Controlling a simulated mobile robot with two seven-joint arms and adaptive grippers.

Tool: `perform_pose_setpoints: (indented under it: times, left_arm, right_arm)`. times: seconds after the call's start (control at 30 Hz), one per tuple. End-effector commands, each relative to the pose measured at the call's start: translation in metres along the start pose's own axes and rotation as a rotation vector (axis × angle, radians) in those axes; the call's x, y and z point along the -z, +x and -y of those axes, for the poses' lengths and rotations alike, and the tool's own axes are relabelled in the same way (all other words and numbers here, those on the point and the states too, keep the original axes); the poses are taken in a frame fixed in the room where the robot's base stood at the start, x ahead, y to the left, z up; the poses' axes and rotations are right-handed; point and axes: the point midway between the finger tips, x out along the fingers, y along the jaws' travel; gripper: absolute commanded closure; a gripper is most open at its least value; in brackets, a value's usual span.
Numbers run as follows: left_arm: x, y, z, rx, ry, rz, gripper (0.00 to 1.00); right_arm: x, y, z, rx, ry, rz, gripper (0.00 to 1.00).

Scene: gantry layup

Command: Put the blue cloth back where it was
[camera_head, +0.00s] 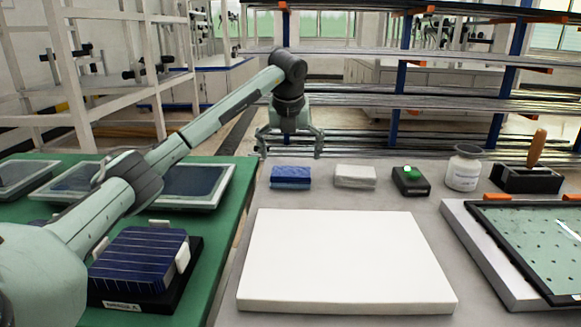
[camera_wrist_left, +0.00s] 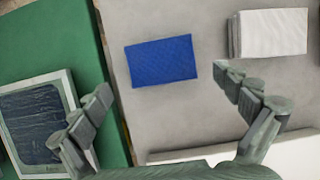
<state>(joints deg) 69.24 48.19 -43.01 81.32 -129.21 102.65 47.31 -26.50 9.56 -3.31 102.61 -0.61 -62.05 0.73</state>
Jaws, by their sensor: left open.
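The folded blue cloth (camera_head: 291,177) lies flat on the grey table, near its left edge and behind the white slab. It also shows in the left wrist view (camera_wrist_left: 162,61), apart from my fingers. My left gripper (camera_head: 290,152) is open and empty above the blue cloth, fingers pointing down. In the left wrist view its two fingers (camera_wrist_left: 165,92) are spread wide, with the cloth lying beyond and between them. My right gripper is in neither view.
A white folded cloth (camera_head: 355,177) lies right of the blue one. Further right are a black box with a green button (camera_head: 411,181), a white jar (camera_head: 463,169) and a black holder with a wooden handle (camera_head: 526,178). A white slab (camera_head: 342,262) fills the front. Solar cells (camera_head: 140,259) sit left.

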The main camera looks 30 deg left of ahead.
Motion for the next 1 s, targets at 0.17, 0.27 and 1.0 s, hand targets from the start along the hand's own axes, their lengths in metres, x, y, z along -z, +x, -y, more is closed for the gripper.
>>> perform_pose_setpoints:
  times: [0.17, 0.27, 1.0]
  left_arm:
    - [-0.001, -0.038, 0.0, 0.001, 0.0, 0.003, 0.0]
    - [-0.001, -0.052, 0.0, 0.001, 0.0, 0.001, 0.0]
    - [0.0, -0.066, 0.0, -0.001, 0.0, -0.001, 0.0]
  right_arm:
    - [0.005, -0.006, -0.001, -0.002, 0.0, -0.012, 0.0]
    - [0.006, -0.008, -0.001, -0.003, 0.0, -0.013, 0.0]
    - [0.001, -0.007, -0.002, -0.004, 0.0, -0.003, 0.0]
